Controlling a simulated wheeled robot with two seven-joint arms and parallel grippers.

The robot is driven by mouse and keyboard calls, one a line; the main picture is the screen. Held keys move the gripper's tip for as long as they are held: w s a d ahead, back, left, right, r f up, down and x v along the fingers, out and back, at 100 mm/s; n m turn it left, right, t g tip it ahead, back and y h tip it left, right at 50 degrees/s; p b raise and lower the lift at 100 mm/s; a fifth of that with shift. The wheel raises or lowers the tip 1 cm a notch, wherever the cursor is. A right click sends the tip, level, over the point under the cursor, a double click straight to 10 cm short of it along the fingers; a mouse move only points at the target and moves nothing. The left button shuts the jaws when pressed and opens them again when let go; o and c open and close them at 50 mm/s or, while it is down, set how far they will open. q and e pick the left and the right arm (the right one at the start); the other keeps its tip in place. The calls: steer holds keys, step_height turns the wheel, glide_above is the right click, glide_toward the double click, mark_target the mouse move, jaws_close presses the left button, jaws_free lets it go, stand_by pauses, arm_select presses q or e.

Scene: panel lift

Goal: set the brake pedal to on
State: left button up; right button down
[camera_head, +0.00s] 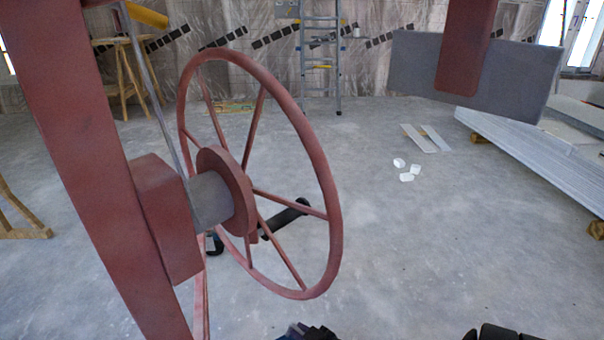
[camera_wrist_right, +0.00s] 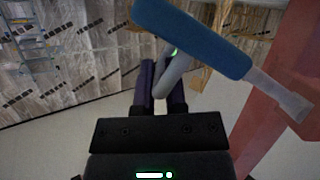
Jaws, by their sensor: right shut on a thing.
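In the right wrist view, the two dark fingers of my right gripper (camera_wrist_right: 160,88) are closed around the end of a grey curved rod (camera_wrist_right: 178,70). The rod runs up behind a thick blue bar (camera_wrist_right: 195,38) that slants across the top. A light grey metal end (camera_wrist_right: 285,97) sticks out of the blue bar in front of a red post. No part is marked as the brake pedal, and I cannot tell its setting. In the head view, only dark parts of my own show at the bottom edge; my left gripper cannot be made out.
The head view shows a red spoked wheel (camera_head: 334,200) with a black handle (camera_head: 285,220), beside a red post (camera_head: 85,150) on the left. A grey plate (camera_head: 415,66) hangs at upper right. Stacked panels (camera_head: 530,145) lie at right. The middle floor is mostly clear.

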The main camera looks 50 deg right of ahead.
steer(key=c, duration=0.7)
jaws_free()
steer(key=shift+f, duration=0.2)
steer(key=shift+s+r, duration=0.15)
steer(key=shift+p+v, duration=0.85)
steer(key=shift+v, duration=0.05)
arm_select(q)
steer(key=r+p, duration=0.1)
steer(key=s+r+p, duration=0.1)
steer(key=r, duration=0.1)
steer(key=s+r+p, duration=0.1)
steer(key=p, duration=0.1)
steer(key=shift+r, duration=0.4)
arm_select(e)
steer(key=v, duration=0.7)
steer(key=shift+s, duration=0.4)
